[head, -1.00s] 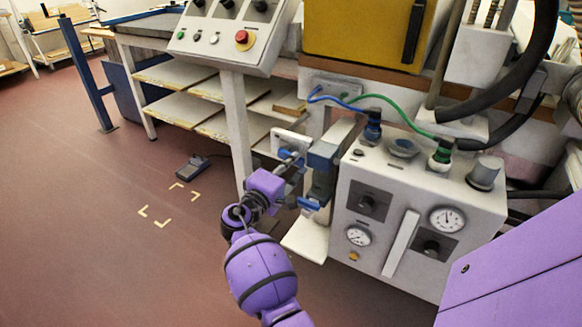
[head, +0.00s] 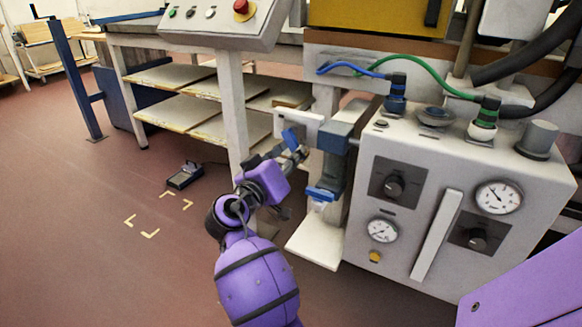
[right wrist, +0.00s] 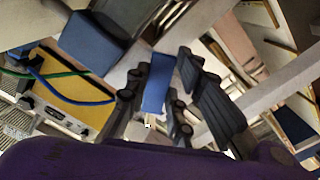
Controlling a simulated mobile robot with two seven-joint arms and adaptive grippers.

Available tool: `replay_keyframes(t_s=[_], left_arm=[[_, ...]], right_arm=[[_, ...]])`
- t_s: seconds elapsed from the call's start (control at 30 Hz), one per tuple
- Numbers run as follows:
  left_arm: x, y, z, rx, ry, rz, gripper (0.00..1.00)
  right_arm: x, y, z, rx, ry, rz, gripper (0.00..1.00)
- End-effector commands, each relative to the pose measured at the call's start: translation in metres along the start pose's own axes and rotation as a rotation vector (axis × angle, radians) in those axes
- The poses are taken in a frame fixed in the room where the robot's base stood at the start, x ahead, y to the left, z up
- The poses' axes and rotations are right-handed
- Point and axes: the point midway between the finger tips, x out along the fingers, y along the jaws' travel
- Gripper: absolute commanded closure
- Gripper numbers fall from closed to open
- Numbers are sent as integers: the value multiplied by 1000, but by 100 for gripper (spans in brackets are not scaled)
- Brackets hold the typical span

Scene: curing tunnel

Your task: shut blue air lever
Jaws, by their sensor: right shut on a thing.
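The blue air lever (head: 290,138) stands out at a tilt by the white plate left of the grey-blue air unit. My right gripper (head: 297,155) is at the lever, left of the unit. In the right wrist view, the blue lever (right wrist: 157,85) lies between the two dark fingers of my right gripper (right wrist: 155,98), which is shut on it. The lever's pivot is partly hidden by the fingers. My left gripper is not in view.
The grey-blue air unit (head: 334,137) has a second blue part (head: 321,194) low on its bowl. A white control box (head: 400,225) with gauges stands to the right. Shelves (head: 205,100) are behind. A dark pedal (head: 185,175) lies on the open floor at left.

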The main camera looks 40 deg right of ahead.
Motion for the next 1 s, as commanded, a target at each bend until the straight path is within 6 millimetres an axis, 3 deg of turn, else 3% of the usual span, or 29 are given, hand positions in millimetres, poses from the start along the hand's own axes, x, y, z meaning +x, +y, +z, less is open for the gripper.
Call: replay_keyframes(t_s=[0.2, 0.5, 1.0], left_arm=[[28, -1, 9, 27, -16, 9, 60], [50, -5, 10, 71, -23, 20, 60], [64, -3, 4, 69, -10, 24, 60]], right_arm=[[0, -13, 4, 202, -1, -2, 100], [0, -17, 0, 425, -1, 0, 100], [0, -16, -2, 570, 0, 0, 100]])
